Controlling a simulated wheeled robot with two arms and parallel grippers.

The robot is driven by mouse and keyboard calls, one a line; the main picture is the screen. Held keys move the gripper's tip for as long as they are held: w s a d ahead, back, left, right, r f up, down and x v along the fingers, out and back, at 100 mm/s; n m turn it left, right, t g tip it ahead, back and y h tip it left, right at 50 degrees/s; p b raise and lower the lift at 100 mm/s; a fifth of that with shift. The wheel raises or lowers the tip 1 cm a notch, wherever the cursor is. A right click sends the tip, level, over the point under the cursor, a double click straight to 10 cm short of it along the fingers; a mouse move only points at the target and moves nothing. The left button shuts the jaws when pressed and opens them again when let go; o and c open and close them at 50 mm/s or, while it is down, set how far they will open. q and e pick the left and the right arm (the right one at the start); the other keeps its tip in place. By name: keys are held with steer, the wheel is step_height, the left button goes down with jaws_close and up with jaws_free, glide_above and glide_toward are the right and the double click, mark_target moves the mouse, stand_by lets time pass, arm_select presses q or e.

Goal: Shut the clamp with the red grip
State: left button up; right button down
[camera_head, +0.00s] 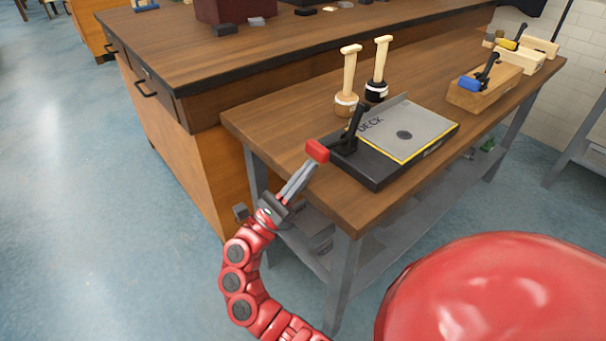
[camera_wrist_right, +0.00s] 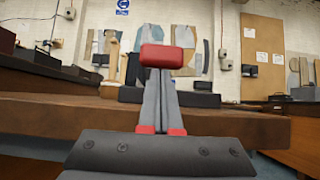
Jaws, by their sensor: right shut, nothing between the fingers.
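The red grip (camera_head: 317,151) is on the end of the black clamp (camera_head: 345,142), at the near left corner of a dark fixture (camera_head: 372,173). Its handle leans out toward the table's left edge, and a black arm stands up behind it. A grey plate marked DECK (camera_head: 424,133) lies on the fixture. My right gripper (camera_head: 308,170) is shut and empty, its fingertips just below the red grip. In the right wrist view the red grip (camera_wrist_right: 168,56) sits right at the fingertips; I cannot tell whether they touch. My left gripper is not in view.
Two wooden-handled tools (camera_head: 347,84) stand behind the fixture. A wooden block with a blue-gripped clamp (camera_head: 484,88) and one with a yellow grip (camera_head: 520,52) are farther right. A larger bench (camera_head: 190,60) stands behind. The table's near left corner is clear.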

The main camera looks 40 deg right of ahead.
mark_target(313, 155)
steer(key=shift+r, duration=0.2)
steer(key=shift+a+r+y+b, duration=0.1)
steer(key=shift+r+y+b, duration=0.4)
steer(key=shift+r+y, duration=0.8)
steer(key=r+y, duration=0.1)
steer(key=r+y+p, duration=0.1)
steer(key=r, duration=0.1)
steer(key=r+y+p, duration=0.1)
steer(key=shift+d+r+y, duration=0.3)
steer(key=r+y+p, duration=0.1)
steer(key=d+r+y+p, duration=0.1)
steer(key=r+y, duration=0.1)
steer(key=d+r+y+p, duration=0.1)
steer(key=shift+w+d+r+g, duration=0.15)
steer(key=shift+g, duration=0.15)
steer(key=shift+d+r+y, duration=0.2)
steer(key=shift+d+y, duration=0.1)
steer(key=shift+y, duration=0.2)
steer(key=shift+w+d+r+p, duration=0.1)
steer(key=shift+d+r+p, duration=0.65)
steer(key=shift+d, duration=0.45)
steer(key=shift+d+r, duration=0.1)
